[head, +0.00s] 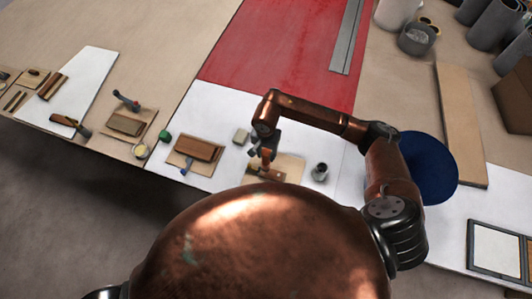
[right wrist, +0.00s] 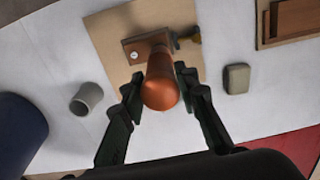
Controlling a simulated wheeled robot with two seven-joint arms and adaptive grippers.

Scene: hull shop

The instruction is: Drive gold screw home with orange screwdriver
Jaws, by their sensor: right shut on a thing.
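My right gripper (head: 264,152) is over the work board on the white bench. It is shut on the orange screwdriver (right wrist: 161,82), whose handle points up toward the wrist camera between the two fingers (right wrist: 158,92). Below it is a small brown wooden block (right wrist: 132,46) with a pale round spot on its top. The block lies on a light wooden board (right wrist: 105,30); the board also shows in the head view (head: 292,166). The screwdriver's tip and the gold screw cannot be made out; the handle covers that part of the block. My left gripper is not in view.
A grey cup (right wrist: 86,98) stands beside the board, and a small beige block (right wrist: 236,78) lies on its other side. A brown wooden box (head: 199,148) is farther left, near a green round thing (head: 165,136). A dark blue disc (head: 428,168) lies to the right.

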